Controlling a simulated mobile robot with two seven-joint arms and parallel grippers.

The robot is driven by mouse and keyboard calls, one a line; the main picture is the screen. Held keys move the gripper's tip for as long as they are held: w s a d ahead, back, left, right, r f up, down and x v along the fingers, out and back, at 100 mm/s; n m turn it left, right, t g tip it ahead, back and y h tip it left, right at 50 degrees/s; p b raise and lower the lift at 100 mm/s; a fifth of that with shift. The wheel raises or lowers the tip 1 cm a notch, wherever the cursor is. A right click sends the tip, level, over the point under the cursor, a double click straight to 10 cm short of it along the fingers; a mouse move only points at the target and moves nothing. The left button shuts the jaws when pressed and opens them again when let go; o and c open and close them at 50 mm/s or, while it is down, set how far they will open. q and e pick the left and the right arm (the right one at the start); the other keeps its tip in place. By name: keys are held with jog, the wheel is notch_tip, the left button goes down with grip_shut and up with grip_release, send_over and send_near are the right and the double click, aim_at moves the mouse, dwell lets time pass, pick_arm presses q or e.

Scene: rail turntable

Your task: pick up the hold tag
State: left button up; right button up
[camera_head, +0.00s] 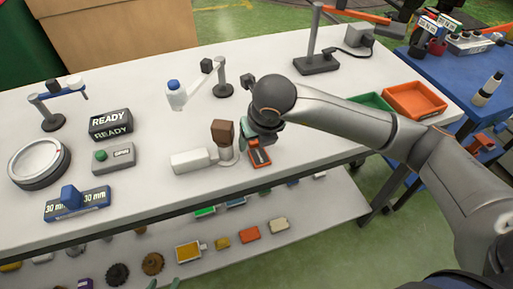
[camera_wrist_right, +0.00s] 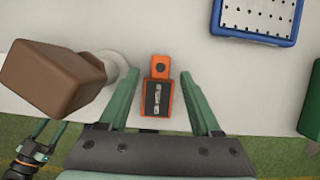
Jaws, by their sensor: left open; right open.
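The hold tag (camera_wrist_right: 158,67) is a small orange tag with a dark panel, pale lettering and a round dark spot at one end. It lies on the white table near its front edge, and it also shows in the head view (camera_head: 259,158). My right gripper (camera_wrist_right: 160,76) is open above it, with one green finger on each side and a gap to the tag on both sides. In the head view the right gripper (camera_head: 262,137) partly hides the tag. My left gripper (camera_head: 164,285) is open and empty at the bottom edge, mostly out of frame.
A brown block on a pale round post (camera_head: 223,132) stands close to the left of the tag, beside a white box (camera_head: 190,161). A blue-rimmed perforated tray (camera_wrist_right: 258,14) and a green bin (camera_wrist_right: 312,100) lie to the right. A lower shelf (camera_head: 330,235) holds several small parts.

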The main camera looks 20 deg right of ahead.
jog(key=shift+f, duration=0.1)
grip_shut()
dwell(0.5)
